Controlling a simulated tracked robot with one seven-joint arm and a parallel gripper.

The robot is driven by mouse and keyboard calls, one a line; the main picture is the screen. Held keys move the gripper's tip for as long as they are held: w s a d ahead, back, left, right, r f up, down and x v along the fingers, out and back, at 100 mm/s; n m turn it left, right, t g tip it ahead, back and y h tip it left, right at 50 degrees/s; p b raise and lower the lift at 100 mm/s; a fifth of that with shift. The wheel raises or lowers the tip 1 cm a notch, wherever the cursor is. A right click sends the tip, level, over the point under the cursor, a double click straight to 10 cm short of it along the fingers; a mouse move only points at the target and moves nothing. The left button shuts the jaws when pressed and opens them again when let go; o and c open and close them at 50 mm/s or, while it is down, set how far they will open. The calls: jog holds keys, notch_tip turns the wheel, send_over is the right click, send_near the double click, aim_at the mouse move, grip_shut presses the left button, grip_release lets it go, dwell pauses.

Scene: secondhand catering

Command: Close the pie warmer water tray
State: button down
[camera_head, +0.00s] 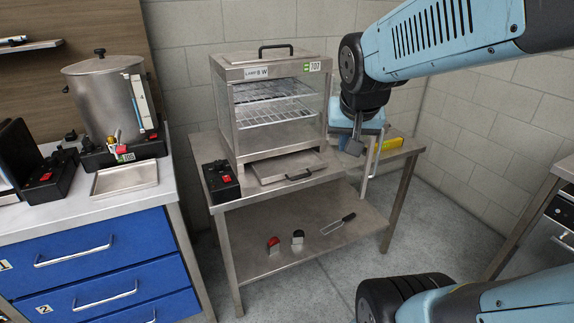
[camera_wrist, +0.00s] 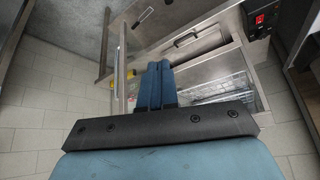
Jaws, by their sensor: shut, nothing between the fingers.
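The pie warmer (camera_head: 229,122) is a steel and glass cabinet with wire racks, a black top handle and a 707 tag. Its water tray (camera_head: 273,166) sticks out of the base at the front, partly pulled out, with a dark handle (camera_head: 299,175). The tray's handle also shows in the wrist view (camera_wrist: 186,38), seen from a turned angle. My gripper (camera_head: 354,146) is shut and empty, held to the right of the warmer and apart from the tray. Its blue fingers (camera_wrist: 157,66) are together in the wrist view.
The warmer stands on a steel table (camera_head: 215,190) with a black control box (camera_head: 220,181) at its left. A yellow-edged item (camera_head: 391,144) lies at the right. Small items lie on the lower shelf (camera_head: 265,255). A blue drawer unit (camera_head: 100,262) with an urn (camera_head: 105,95) stands left.

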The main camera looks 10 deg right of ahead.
jog(key=w+f+m+y, duration=0.1)
jog(key=w+f+m, duration=0.3)
jog(key=w+f, duration=0.5)
jog(key=w+f+m+t+y, duration=0.1)
jog(key=w+f+m, duration=0.3)
jog(key=w+f, duration=0.6)
jog(key=w+f+m+t+y, duration=0.1)
jog(key=w+f+m, duration=0.3)
jog(key=w+f, duration=0.5)
jog(key=shift+w+d+f+m, duration=0.15)
jog(key=shift+f, duration=0.3)
jog(key=shift+w+d+f+m, duration=0.1)
jog(key=shift+d+f+m, duration=0.05)
jog(key=shift+f, duration=0.25)
jog(key=shift+w, duration=0.1)
send_near(287, 164)
jog(key=x, duration=0.5)
jog(key=shift+s+d+f, duration=0.1)
jog(key=shift+s+f, duration=0.2)
jog(key=shift+s, duration=0.1)
jog(key=shift+w+r, duration=0.1)
jog(key=shift+w, duration=0.15)
